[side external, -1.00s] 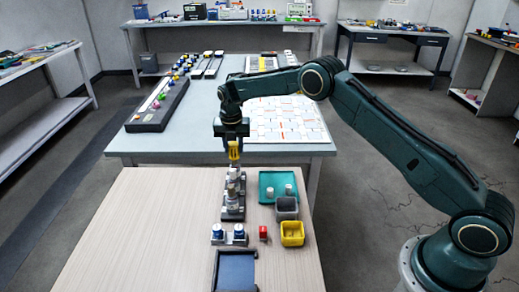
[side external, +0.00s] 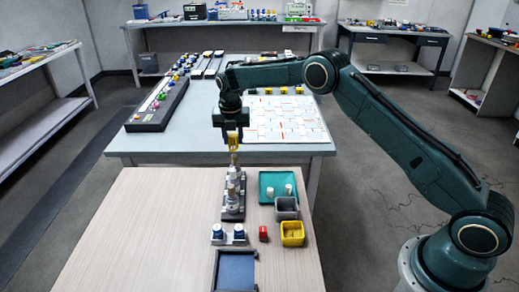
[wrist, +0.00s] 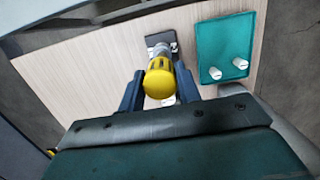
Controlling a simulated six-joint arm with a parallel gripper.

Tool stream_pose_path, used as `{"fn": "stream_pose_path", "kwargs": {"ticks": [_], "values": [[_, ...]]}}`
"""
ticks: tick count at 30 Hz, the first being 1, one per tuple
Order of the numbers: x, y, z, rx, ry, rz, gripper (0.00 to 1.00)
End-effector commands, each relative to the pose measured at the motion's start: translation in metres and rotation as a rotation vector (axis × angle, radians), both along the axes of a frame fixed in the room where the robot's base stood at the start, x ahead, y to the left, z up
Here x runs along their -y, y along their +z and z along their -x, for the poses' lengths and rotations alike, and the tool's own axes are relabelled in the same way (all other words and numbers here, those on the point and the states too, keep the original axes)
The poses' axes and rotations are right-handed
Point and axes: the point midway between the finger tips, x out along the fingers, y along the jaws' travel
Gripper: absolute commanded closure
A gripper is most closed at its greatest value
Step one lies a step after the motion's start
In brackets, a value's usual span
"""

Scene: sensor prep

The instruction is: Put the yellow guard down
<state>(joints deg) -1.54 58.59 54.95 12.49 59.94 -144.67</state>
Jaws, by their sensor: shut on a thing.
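The yellow guard (side external: 233,138) is a small cap held between the fingers of my gripper (side external: 232,133). In the wrist view the guard (wrist: 160,78) sits between the two blue fingers of my gripper (wrist: 160,92), which are shut on it. It is above a metallic sensor (side external: 233,176) that stands in a dark holder (side external: 233,213). In the side view a gap shows between the guard and the sensor top. In the wrist view the guard covers part of the sensor and holder.
Blue-topped parts (side external: 217,232) and a dark blue tray (side external: 235,284) stand nearer. The table's left side (side external: 130,235) is clear.

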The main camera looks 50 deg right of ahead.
Motion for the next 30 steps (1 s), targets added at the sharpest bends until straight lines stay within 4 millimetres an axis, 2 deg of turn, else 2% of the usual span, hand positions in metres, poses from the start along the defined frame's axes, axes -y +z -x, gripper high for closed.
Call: {"fn": "stream_pose_path", "kwargs": {"ticks": [20,26,30], "values": [[0.004,0.008,0.002,0.0,-0.001,0.0,0.79],[0.022,0.02,0.013,0.001,-0.003,0.002,0.79],[0.041,0.032,0.028,0.001,-0.004,0.002,0.79]]}}
